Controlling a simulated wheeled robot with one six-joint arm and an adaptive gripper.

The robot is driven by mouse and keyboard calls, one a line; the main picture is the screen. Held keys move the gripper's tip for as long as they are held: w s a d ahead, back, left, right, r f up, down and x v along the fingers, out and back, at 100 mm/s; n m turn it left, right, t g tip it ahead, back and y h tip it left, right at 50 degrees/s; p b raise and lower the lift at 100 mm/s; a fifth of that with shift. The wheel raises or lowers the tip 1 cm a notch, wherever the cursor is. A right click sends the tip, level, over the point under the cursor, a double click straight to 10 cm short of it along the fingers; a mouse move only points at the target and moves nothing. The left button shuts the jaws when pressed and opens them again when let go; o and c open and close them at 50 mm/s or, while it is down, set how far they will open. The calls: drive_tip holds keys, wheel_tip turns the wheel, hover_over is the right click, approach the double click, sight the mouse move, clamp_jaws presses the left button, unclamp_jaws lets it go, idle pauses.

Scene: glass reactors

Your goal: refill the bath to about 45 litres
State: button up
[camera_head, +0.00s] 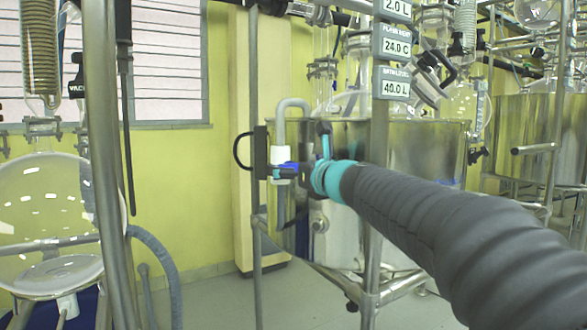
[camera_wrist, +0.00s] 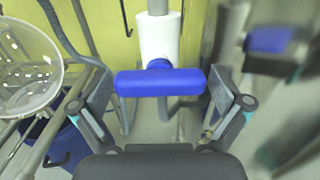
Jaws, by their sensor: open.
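The steel bath (camera_head: 430,150) stands in the middle of the head view. The bath level label (camera_head: 396,83) on the post reads 40.0 L. A tap with a white body (camera_head: 287,150) and a blue handle (camera_head: 290,165) is at the bath's left side, under a curved grey pipe (camera_head: 291,104). In the wrist view the blue handle (camera_wrist: 160,84) lies crosswise below the white body (camera_wrist: 158,38). My gripper (camera_wrist: 162,92) is open, with one finger on each side of the handle. Contact cannot be told. In the head view my arm partly hides the gripper and the bath front.
A round glass flask (camera_head: 50,220) hangs at the left behind a metal post (camera_head: 103,170). The label post (camera_head: 378,140) stands close behind my arm. Another steel bath (camera_head: 525,125) is at the right. Some grey floor (camera_head: 215,300) is clear.

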drive_tip(key=c, duration=0.9)
